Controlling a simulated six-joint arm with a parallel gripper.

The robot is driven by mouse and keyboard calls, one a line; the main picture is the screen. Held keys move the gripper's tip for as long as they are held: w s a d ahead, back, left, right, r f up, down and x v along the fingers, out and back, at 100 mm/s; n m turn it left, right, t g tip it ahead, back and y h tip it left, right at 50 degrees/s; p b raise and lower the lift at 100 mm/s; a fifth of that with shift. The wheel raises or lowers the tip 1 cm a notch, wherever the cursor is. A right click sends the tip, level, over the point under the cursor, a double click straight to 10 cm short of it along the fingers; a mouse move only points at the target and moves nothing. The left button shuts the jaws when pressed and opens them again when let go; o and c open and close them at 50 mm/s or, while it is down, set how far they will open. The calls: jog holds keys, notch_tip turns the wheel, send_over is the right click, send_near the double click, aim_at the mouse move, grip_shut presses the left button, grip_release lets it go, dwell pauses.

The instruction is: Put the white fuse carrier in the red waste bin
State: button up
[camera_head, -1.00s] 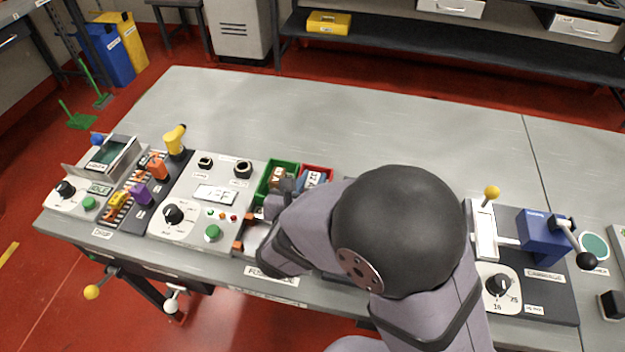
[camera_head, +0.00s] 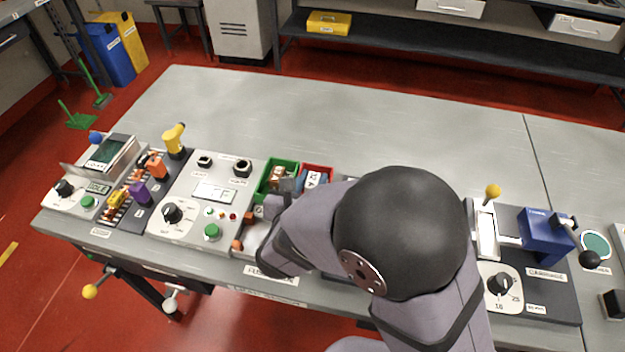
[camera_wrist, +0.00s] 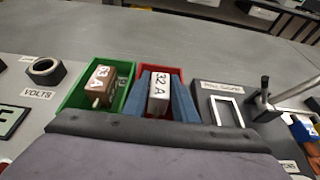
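The white fuse carrier (camera_wrist: 158,92), marked 32 A, is upright at the red waste bin (camera_wrist: 166,69), within its rim as seen in the wrist view. The carrier also shows in the head view (camera_head: 314,179). My gripper (camera_wrist: 161,97) has one blue finger on each side of the carrier, and both fingers appear to touch it. The carrier's lower end and the bin floor are hidden. In the head view my arm covers the near part of the bin.
A green bin (camera_wrist: 68,98) stands just left of the red one, holding a brown carrier (camera_wrist: 102,80) marked 63 A. A dark panel with a white-framed opening (camera_wrist: 226,111) is to the right. The bench behind the bins (camera_head: 330,110) is clear.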

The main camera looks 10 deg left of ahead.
jog(key=shift+s, duration=0.1)
jog(key=v, duration=0.7)
jog(key=shift+r, duration=0.1)
dwell(0.4)
